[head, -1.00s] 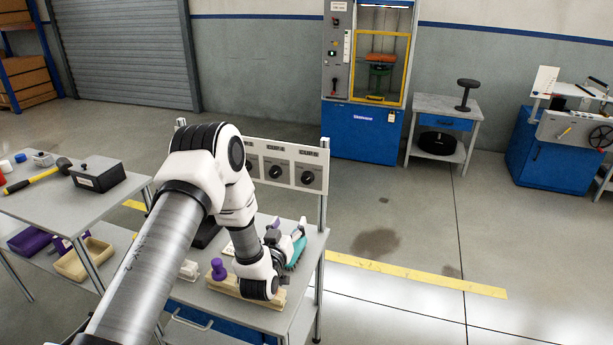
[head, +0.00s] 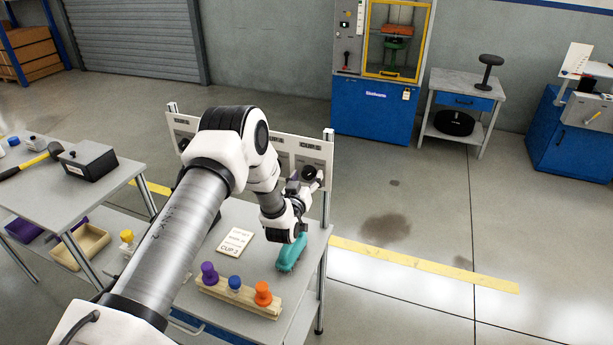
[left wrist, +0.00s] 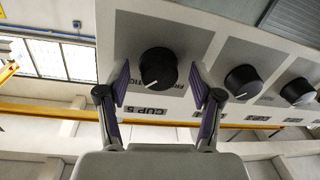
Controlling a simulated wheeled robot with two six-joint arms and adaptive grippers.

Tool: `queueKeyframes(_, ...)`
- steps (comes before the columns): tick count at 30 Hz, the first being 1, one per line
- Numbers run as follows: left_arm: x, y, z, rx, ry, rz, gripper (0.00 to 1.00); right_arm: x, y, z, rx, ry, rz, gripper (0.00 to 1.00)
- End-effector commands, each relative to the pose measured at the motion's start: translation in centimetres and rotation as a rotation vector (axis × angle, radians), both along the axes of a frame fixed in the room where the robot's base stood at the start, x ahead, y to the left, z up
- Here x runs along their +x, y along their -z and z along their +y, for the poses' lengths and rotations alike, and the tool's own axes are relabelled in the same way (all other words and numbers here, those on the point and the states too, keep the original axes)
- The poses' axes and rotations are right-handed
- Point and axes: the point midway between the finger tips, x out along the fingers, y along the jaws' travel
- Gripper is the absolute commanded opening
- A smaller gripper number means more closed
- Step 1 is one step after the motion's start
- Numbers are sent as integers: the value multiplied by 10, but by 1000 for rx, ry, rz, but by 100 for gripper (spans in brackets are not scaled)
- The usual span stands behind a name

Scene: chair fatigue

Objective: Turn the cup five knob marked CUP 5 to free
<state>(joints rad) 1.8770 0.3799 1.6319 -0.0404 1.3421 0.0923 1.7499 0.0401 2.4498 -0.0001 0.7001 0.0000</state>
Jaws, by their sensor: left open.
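The CUP 5 knob (left wrist: 158,68) is a round black knob on a grey plate with an upside-down CUP 5 label (left wrist: 142,111) in the left wrist view. A pale pointer line shows on its face, toward the label side. My left gripper (left wrist: 159,76) is open, its purple-padded fingers on either side of the knob. Gaps seem to remain between pads and knob. In the head view, my left gripper (head: 305,182) is at the right end of the knob panel (head: 311,147), in front of the rightmost knob (head: 309,172). My right gripper is not in view.
More black knobs (left wrist: 243,82) sit beside it on the panel. Below on the bench are a teal object (head: 290,255), a CUP 2 card (head: 234,242) and a wooden rack (head: 265,304) with purple, blue and orange pieces. A panel post (head: 326,190) stands close at right.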

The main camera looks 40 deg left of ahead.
Motion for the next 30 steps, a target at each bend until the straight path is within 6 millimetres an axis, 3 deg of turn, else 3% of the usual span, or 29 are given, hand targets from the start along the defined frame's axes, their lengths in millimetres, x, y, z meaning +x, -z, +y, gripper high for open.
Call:
queueKeyframes(5, 0, 0, 0, 0, 0, 0, 66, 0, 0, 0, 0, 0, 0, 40)
queueKeyframes(10, 0, 0, 0, 0, 0, 0, 6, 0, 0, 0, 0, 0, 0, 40)
queueKeyframes(22, 0, 0, 0, -26, 0, -8, 5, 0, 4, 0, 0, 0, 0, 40)
queueKeyframes(30, 1, 2, 0, -150, 1, -39, 5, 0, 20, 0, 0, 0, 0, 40)
